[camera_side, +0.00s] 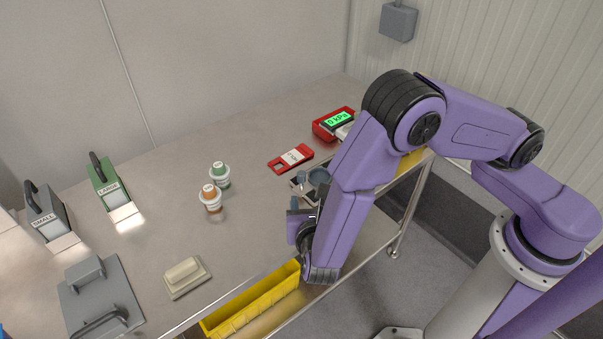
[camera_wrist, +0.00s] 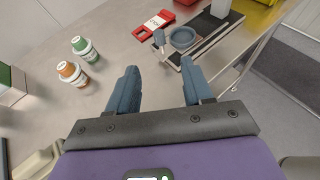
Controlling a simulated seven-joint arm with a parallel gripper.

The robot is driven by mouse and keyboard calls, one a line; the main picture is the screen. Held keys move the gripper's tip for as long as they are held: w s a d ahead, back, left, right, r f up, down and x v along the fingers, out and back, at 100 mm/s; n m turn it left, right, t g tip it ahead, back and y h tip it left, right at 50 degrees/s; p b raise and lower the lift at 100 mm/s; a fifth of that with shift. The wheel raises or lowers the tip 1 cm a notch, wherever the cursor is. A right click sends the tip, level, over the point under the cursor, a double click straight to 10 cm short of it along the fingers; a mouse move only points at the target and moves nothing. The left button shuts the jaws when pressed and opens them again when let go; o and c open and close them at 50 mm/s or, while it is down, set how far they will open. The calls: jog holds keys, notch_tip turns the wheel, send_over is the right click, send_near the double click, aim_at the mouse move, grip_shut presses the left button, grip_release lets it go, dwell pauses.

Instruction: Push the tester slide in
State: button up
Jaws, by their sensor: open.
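The tester is a red box (camera_side: 330,126) at the back of the bench, its green display reading "0 kPa". Its slide, with a round blue-grey cup (camera_wrist: 183,38) and a small upright knob (camera_wrist: 158,38), sticks out in front on dark rails (camera_wrist: 213,36). In the side view the cup (camera_side: 318,177) is partly covered by my arm. My gripper (camera_wrist: 158,72) is open and empty, its two blue fingers apart and pointing towards the slide's near end without touching it. In the side view my gripper (camera_side: 301,205) is by the bench's front edge.
A red tag (camera_wrist: 153,25) lies left of the slide. Green-lidded (camera_side: 219,173) and orange-lidded (camera_side: 210,197) cups stand further left. A green LARGE block (camera_side: 107,178), a grey SMALL block (camera_side: 46,211) and a cream block (camera_side: 184,271) are also there. A yellow bin (camera_side: 255,300) is below.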

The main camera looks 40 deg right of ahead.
aim_at(302, 175)
jog(key=x, duration=1.7)
jog(key=shift+w+f, duration=0.1)
jog(key=shift+w, duration=0.05)
grip_shut()
jog(key=d, duration=0.9)
jog(key=shift+d, duration=0.2)
